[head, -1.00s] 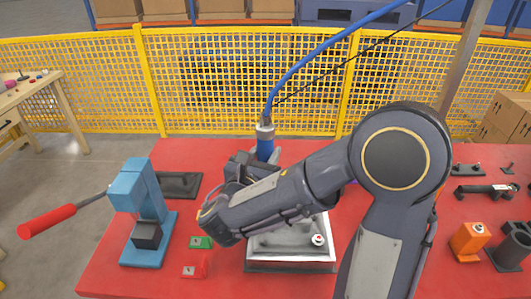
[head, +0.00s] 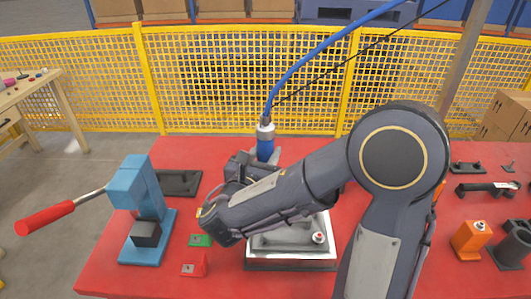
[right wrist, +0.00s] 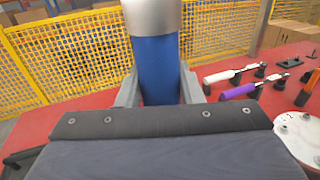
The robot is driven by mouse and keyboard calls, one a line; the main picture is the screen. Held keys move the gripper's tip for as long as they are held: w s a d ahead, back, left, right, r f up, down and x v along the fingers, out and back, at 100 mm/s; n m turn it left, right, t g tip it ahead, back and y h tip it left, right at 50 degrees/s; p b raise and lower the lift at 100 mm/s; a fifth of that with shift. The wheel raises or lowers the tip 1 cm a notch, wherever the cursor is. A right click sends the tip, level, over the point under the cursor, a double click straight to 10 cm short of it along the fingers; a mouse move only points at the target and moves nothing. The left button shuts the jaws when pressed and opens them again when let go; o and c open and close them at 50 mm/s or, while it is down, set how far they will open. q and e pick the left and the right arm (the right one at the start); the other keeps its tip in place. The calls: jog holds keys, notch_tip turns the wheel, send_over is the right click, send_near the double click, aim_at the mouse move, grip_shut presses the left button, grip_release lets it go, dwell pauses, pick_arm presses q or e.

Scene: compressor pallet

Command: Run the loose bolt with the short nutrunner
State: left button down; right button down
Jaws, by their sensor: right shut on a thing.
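The nutrunner (head: 265,144) is a blue cylinder with a silver top, upright, with a blue hose rising from it. My right gripper (head: 252,162) is shut on it; the arm hides its lower end. The right wrist view shows the blue body (right wrist: 158,70) between the two grey fingers of my right gripper (right wrist: 158,90). In the head view, a bolt head with a red ring (head: 319,237) shows on the pale compressor block (head: 290,262) below and right of the gripper. I cannot tell if this bolt is loose. My left gripper is not in view.
A blue press (head: 143,205) with a red-handled lever stands at the left. Green (head: 200,240) and red (head: 193,266) blocks lie near it. An orange block (head: 470,240) stands at the right. White- and purple-handled wrenches (right wrist: 240,91) lie on the red table. A yellow fence (head: 240,85) stands behind.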

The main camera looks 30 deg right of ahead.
aim_at(262, 143)
jog(key=shift+f+b, duration=0.35)
jog(key=shift+f, duration=0.25)
dwell(1.3)
jog(key=shift+r, duration=0.15)
jog(key=shift+r+p, duration=2.3)
jog(key=shift+r, duration=0.25)
